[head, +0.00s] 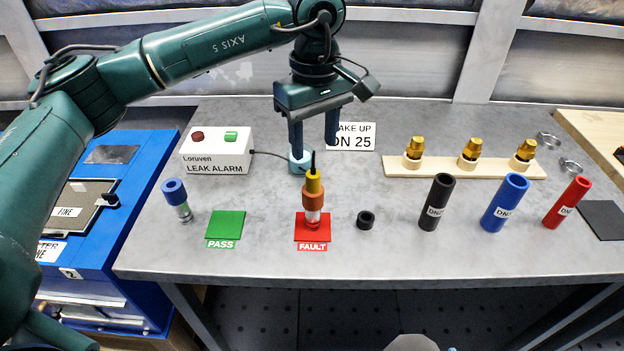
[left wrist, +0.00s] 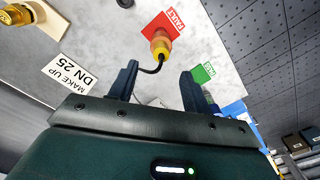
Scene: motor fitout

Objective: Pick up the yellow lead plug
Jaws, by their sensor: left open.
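The yellow lead plug (head: 313,183) sits upright on top of an orange-collared clear fitting (head: 312,204) on the red FAULT pad (head: 299,231). A short black lead rises from its top. In the left wrist view the plug (left wrist: 160,48) is just beyond the fingertips, with its black lead curving toward the left finger. My left gripper (head: 314,146) is open and empty, pointing down, above and behind the plug, and not touching it as far as I can see. My right gripper is not in view.
The leak alarm box (head: 216,151) stands left with a cable. A blue-capped fitting (head: 177,199) and green PASS pad (head: 226,225) are left of the plug. A black ring (head: 366,219) and black tube (head: 436,202) stand right. Brass fittings on a wooden strip (head: 440,167) are behind.

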